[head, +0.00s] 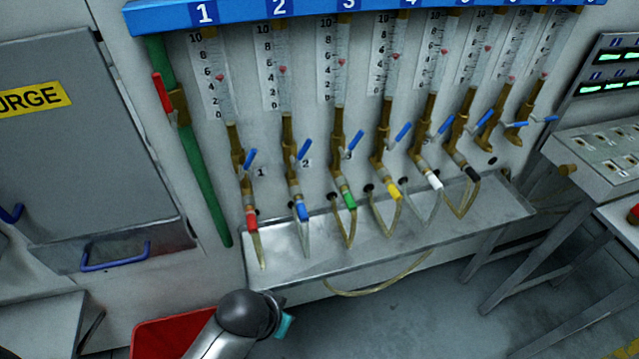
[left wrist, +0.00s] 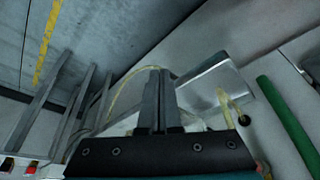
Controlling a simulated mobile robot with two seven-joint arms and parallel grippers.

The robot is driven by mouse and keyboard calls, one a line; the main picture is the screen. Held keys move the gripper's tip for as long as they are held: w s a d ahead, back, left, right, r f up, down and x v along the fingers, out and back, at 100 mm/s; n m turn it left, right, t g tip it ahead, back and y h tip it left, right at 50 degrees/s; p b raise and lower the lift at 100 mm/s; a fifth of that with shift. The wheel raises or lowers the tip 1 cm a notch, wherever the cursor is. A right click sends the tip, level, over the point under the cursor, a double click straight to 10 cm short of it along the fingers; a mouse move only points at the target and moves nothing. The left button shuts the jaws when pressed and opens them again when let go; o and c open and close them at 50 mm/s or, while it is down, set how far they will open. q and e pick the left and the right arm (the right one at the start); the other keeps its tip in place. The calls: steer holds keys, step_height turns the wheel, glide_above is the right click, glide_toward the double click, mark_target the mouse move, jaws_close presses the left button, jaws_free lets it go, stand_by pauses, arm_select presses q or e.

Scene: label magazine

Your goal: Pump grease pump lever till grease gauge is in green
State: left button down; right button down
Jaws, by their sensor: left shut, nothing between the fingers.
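I cannot make out a grease pump, its lever or a grease gauge in either view. My left gripper (left wrist: 160,100) is shut and empty in the left wrist view, its two dark fingers together. They point toward the metal trough, which shows behind them. In the head view a grey and black arm part of mine comes in at the bottom; no fingers show there. My right gripper is in neither view.
A wall panel carries several numbered flow tubes (head: 221,78) with blue-handled valves (head: 250,157). Hoses hang into a metal trough (head: 262,272). A green pipe (head: 205,185) has a red handle (head: 161,92). A red bin (head: 160,335) stands below. A metal-legged table is right.

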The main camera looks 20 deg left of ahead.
arm_select(q)
steer(key=w+r+n+t+h+p, duration=0.1)
steer(key=w+r+n+t, duration=0.45)
steer(key=r, duration=1.05)
steer(key=w+a+r+t+p, duration=0.1)
steer(key=w+r+t, duration=0.1)
steer(key=w+r, duration=1)
steer(key=w+r+n+t+h+p, duration=0.1)
steer(key=w+r+n+t, duration=0.3)
steer(key=r, duration=1.5)
steer(key=s+a+r+n+t, duration=0.1)
steer(key=s+r+n+t, duration=0.1)
steer(key=r, duration=1.4)
steer(key=s+a+r+n+t+h, duration=0.1)
steer(key=s+r+t, duration=0.3)
steer(key=r, duration=1.2)
steer(key=shift+a+r+n+h, duration=0.3)
steer(key=shift+r+n, duration=0.05)
steer(key=shift+r, duration=0.05)
steer(key=shift+t, duration=0.25)
